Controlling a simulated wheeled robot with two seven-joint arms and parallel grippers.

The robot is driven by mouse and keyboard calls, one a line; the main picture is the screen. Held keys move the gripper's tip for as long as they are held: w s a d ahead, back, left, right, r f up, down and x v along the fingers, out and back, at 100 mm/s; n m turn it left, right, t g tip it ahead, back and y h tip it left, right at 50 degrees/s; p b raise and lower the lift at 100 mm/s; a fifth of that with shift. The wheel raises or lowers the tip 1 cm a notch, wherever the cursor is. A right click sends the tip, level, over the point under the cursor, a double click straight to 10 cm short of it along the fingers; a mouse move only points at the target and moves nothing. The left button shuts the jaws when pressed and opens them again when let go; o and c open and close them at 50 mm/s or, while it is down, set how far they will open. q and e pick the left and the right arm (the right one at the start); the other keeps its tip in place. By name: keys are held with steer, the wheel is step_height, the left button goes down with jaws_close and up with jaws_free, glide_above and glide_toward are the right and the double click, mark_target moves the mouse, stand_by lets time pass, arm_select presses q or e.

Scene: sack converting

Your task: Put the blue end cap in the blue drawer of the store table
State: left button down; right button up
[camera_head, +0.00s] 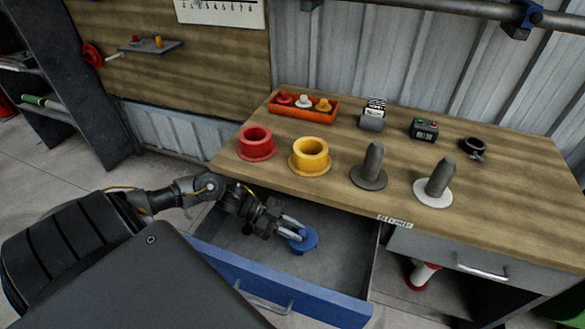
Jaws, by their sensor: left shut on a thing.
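The blue end cap (306,240) is a small round flanged piece. My left gripper (291,229) is shut on it and holds it inside the outline of the open blue drawer (262,279). I cannot tell whether the cap touches the drawer floor. The drawer is pulled out from the store table (339,121), with a blue front, a metal handle and a grey inside that looks otherwise empty. My left arm reaches in over the drawer's left side. My right gripper is not in view.
On the tabletop stand a red flanged ring (256,144), a yellow one (310,155), two grey pegs on round bases (373,166) (437,183), an orange tray (300,111) of small caps, and a small timer (424,130). A grey drawer (447,250) at right is shut.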

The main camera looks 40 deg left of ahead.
arm_select(q)
steer(key=shift+a+f, duration=0.2)
steer(key=shift+f, duration=1.6)
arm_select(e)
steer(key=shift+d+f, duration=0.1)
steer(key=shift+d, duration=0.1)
arm_select(q)
steer(key=c, duration=1.3)
jaws_free()
steer(key=shift+f, duration=0.15)
steer(key=shift+o, duration=0.2)
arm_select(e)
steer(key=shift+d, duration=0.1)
arm_select(q)
steer(key=shift+a+r, duration=0.1)
steer(key=shift+r, duration=0.15)
steer(key=v, duration=0.7)
steer(key=shift+a, duration=0.15)
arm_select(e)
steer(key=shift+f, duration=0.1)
